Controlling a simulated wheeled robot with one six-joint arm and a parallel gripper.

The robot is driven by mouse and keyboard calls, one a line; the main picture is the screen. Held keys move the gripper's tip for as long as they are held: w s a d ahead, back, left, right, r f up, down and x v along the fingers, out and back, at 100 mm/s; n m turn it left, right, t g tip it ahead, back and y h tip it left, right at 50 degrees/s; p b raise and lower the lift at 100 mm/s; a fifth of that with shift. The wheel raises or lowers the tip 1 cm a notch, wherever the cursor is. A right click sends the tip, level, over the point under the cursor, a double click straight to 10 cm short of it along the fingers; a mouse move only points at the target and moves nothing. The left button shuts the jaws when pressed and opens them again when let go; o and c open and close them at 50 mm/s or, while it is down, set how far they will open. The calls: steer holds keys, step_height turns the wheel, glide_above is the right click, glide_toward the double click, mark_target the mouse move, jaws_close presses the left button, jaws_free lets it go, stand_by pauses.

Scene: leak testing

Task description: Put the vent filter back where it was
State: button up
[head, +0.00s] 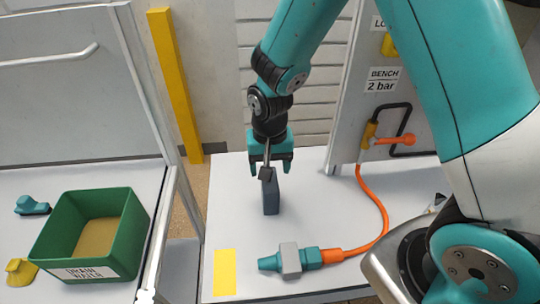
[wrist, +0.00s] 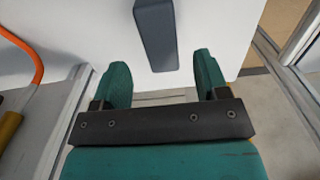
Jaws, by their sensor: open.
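A dark grey upright block (head: 270,195) stands on the white bench below my gripper (head: 270,168). A thin grey stem shows above its darker top, between the fingers. In the wrist view, the block (wrist: 157,35) lies ahead of the open fingers (wrist: 161,62), with gaps at both sides and no visible contact. A grey and teal fitting (head: 289,258) lies on the bench at the end of an orange hose (head: 384,222). No label shows which piece is the vent filter.
An upright panel (head: 348,120) with a yellow and orange valve (head: 388,140) stands at the back right. On the left side table are a green bin (head: 52,232), a teal piece (head: 32,206) and a yellow piece (head: 20,272).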

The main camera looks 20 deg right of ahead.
step_height(320, 180, up, 5)
steer(key=shift+s+a+f, duration=0.1)
steer(key=shift+s, duration=0.05)
steer(key=s+a+r+n+y, duration=0.2)
steer(key=s+r+n, duration=0.3)
steer(key=s+r, duration=0.2)
steer(key=s+a+r+n+y, duration=0.2)
steer(key=s+r+n, duration=0.3)
steer(key=s+r, duration=0.3)
steer(key=s, duration=0.3)
steer(key=shift+s+a+r+n, duration=0.15)
steer(key=shift+s+n, duration=0.05)
steer(key=shift+n, duration=0.2)
